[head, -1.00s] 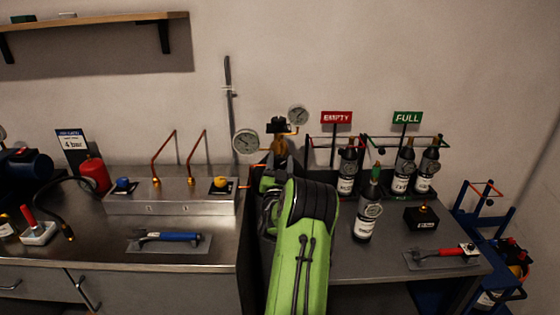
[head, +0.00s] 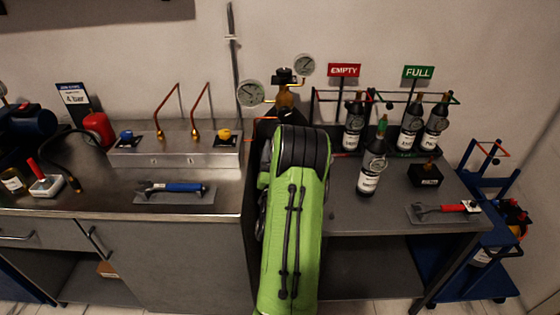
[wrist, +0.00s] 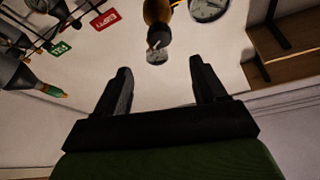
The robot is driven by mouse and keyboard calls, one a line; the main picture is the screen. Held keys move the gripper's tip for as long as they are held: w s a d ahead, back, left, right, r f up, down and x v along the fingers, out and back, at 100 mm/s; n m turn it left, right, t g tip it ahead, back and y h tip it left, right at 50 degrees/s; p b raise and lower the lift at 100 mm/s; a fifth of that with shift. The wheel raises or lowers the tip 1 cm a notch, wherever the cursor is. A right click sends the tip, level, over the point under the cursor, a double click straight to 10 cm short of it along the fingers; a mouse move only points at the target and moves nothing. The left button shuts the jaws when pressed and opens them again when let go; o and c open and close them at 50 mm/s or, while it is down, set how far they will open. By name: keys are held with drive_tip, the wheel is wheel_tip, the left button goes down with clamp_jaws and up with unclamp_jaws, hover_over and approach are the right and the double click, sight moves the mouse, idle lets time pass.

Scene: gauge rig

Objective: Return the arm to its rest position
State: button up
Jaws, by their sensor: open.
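My gripper (wrist: 160,92) shows in the wrist view with its two dark fingers apart and nothing between them. Beyond the fingertips are a brass regulator fitting (wrist: 157,38) and a round gauge (wrist: 208,8). In the head view my green arm rises in the middle of the picture, in front of the gap between the two benches. It hides my gripper there. Two gauges (head: 250,93) (head: 304,65) on the regulator (head: 286,78) stand just behind the arm.
Right of my arm, a dark bottle with a green top (head: 372,170) stands on the right bench (head: 345,212). Bottles stand in racks under the EMPTY sign (head: 344,70) and FULL sign (head: 418,72). A red-handled wrench (head: 440,208) and blue-handled wrench (head: 173,187) lie on mats.

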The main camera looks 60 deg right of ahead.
drive_tip(key=shift+v, duration=1.15)
